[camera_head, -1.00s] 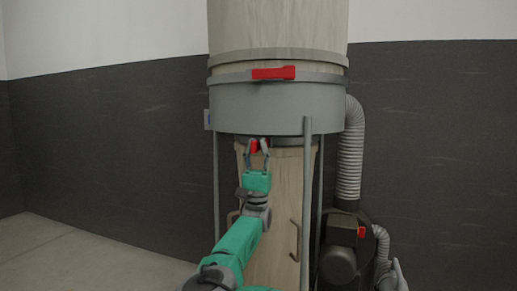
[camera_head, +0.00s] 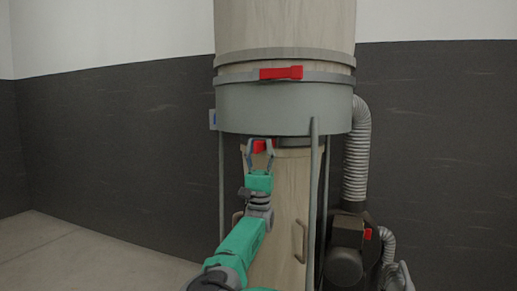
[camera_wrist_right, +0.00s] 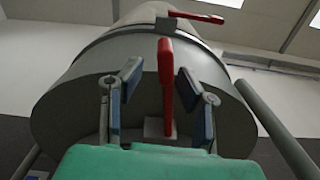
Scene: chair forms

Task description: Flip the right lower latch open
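The right lower latch is a red lever (camera_head: 263,146) just under the grey drum band of the collector, above the lower bag. In the right wrist view the red lever (camera_wrist_right: 167,75) stands upright, rising from a small grey mount. My right gripper (camera_head: 260,150) is open. Its two fingers (camera_wrist_right: 160,80) are on either side of the lever, with a visible gap on each side. In the head view the fingers partly cover the lever. My left gripper is not in view.
An upper red latch (camera_head: 281,72) lies across the band above; it also shows in the wrist view (camera_wrist_right: 208,16). Grey support legs (camera_head: 314,200) flank the lower bag (camera_head: 283,220). A ribbed hose (camera_head: 357,160) and motor (camera_head: 346,250) are at the right. Open floor is at left.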

